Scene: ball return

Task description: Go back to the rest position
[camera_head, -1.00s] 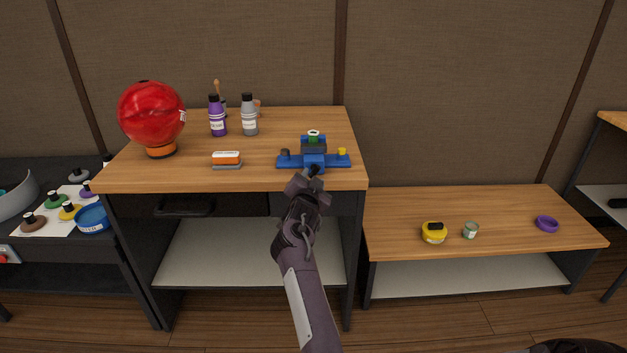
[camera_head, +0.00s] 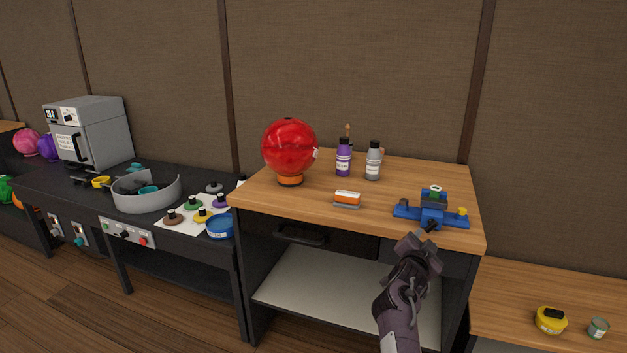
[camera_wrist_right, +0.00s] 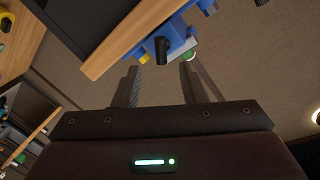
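My right gripper (camera_head: 420,243) is in front of the wooden workbench's front edge, just below the blue vise-like device (camera_head: 432,214). In the right wrist view its two fingers (camera_wrist_right: 162,82) stand apart with nothing held between them. The blue device also shows beyond the fingers in that view (camera_wrist_right: 172,42), with a dark knob pointing toward the gripper. I cannot tell exactly how far apart they are. My left gripper is in neither view.
The wooden bench (camera_head: 390,213) holds a red ball (camera_head: 289,147) on an orange base, purple (camera_head: 343,160) and grey bottles (camera_head: 373,163), and an orange-white block (camera_head: 347,198). A dark counter is at left; a low table (camera_head: 520,290) at right.

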